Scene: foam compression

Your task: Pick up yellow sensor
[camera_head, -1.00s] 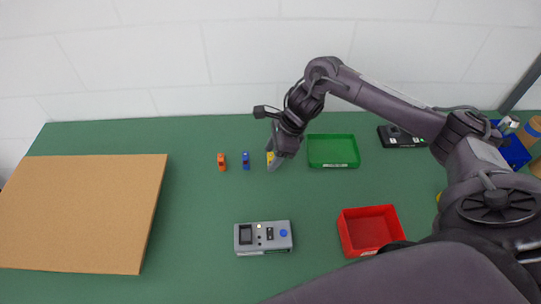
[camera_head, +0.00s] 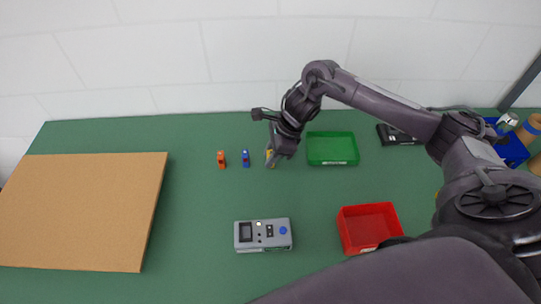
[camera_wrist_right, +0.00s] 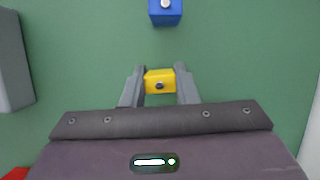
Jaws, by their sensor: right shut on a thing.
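The yellow sensor (camera_wrist_right: 160,81) is a small yellow block with a dark round knob, between the two fingers of my right gripper (camera_wrist_right: 160,86) in the right wrist view. The fingers are shut on its sides. In the head view the sensor (camera_head: 269,154) shows only as a small yellow patch, mostly hidden by my right gripper (camera_head: 272,160). I cannot tell whether it touches the table. My left gripper is not in view.
A blue sensor (camera_head: 245,159) and an orange one (camera_head: 221,160) stand to the left. A green tray (camera_head: 332,162) is at the right, a red tray (camera_head: 357,248) nearer. A grey device (camera_head: 263,247) and a brown board (camera_head: 75,215) lie on the green table (camera_head: 190,230).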

